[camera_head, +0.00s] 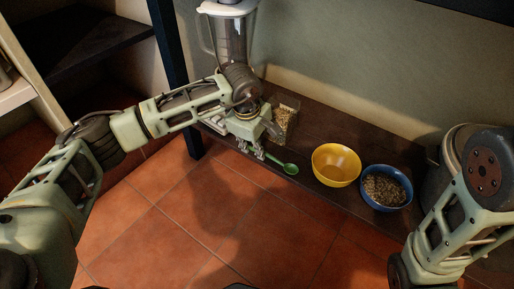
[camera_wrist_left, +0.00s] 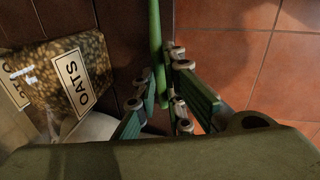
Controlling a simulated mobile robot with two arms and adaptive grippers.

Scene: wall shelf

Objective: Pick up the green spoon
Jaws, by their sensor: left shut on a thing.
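The green spoon (camera_head: 289,168) shows in the head view at the front edge of the dark wooden shelf, its bowl end to the right. Its green handle (camera_wrist_left: 155,45) runs up through the left wrist view. My left gripper (camera_head: 258,152) is shut on the spoon's handle. In the left wrist view the fingers (camera_wrist_left: 163,95) stand on either side of the handle. The part of the handle between the fingers is partly hidden. My right arm is at the right of the head view, but its gripper fingers are not visible.
A clear package labelled OATS (camera_wrist_left: 68,75) stands close to my left gripper; it shows in the head view (camera_head: 286,118). A yellow bowl (camera_head: 336,164) and a blue bowl (camera_head: 386,187) with grainy contents stand to the right. A blender (camera_head: 229,40) is behind. Tiled floor (camera_head: 235,225) lies in front.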

